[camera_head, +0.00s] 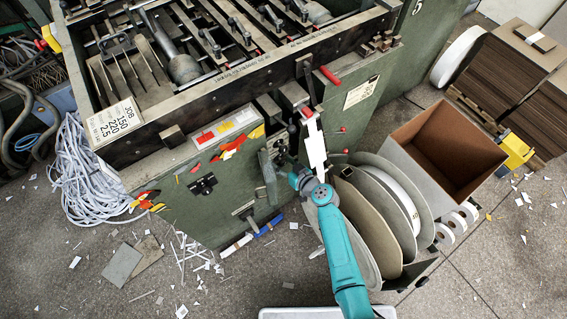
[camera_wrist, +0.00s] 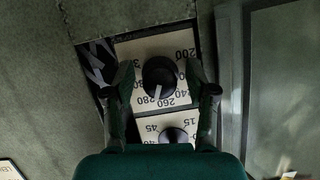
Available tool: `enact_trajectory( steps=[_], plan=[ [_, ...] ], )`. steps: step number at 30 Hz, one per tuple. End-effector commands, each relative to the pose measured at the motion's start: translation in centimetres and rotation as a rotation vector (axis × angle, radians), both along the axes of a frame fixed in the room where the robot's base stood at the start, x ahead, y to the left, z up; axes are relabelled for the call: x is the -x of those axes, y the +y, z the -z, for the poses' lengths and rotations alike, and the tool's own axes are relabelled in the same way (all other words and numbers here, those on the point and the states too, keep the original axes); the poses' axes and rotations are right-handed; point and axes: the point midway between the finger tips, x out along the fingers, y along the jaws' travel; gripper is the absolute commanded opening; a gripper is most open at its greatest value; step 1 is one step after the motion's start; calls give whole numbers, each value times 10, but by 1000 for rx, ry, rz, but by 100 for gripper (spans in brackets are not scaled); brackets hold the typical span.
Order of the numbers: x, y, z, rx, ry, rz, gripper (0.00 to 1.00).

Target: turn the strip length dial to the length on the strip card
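The strip length dial is a black round knob (camera_wrist: 160,77) with a white pointer line, on a pale plate (camera_wrist: 183,45) printed with numbers including 200, 240, 260 and 280. The pointer is toward the lower edge, between 260 and 280. My gripper (camera_wrist: 161,85) is open, one finger on each side of the knob, with a gap on both sides. In the head view the dial is hidden by the machine and my teal arm. A white job card (camera_head: 113,122) on the machine's left corner reads 150, 220 and 2.5; its small labels are unclear.
A second, smaller knob (camera_wrist: 173,137) sits just below, on a plate marked 15 and 45. A raised grey-green panel (camera_wrist: 284,80) stands to the right. Large reels (camera_head: 372,215) and an open brown box (camera_head: 446,150) stand right of my arm. Scraps litter the floor.

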Motion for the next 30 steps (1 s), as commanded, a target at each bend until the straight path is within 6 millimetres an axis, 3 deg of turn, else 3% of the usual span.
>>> enact_trajectory(
  steps=[10,22,30],
  plan=[
    [9,-8,-4,0,-1,2,56],
    [64,-50,-32,0,0,3,56],
    [86,-66,-44,0,0,1,56]
  ],
)
